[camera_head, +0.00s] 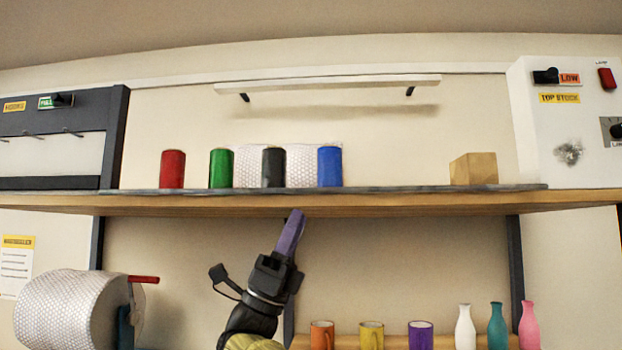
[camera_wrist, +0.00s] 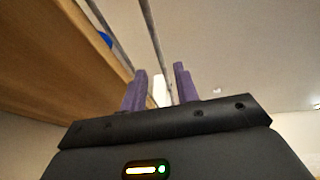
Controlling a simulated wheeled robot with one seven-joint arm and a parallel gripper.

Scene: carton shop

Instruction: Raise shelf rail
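A long grey rail (camera_head: 400,189) runs along the front edge of the wooden shelf (camera_head: 400,203), low against the board. In the wrist view, two thin grey bars run upward beside the shelf; one, which looks like the rail (camera_wrist: 149,28), passes between my fingers' line of sight. My gripper (camera_head: 296,214) points up, with its purple fingertips just below and in front of the shelf edge. In the wrist view my gripper (camera_wrist: 160,82) has its fingers apart, with a gap between them. I cannot tell whether either finger touches the rail.
Red (camera_head: 173,169), green (camera_head: 221,168), black (camera_head: 273,167) and blue (camera_head: 329,167) cylinders stand on the shelf, with a wooden block (camera_head: 474,169) at right. Mugs and bottles stand on a lower ledge (camera_head: 400,342). A bubble-wrap roll (camera_head: 65,310) is at lower left; a white control panel (camera_head: 565,125) at right.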

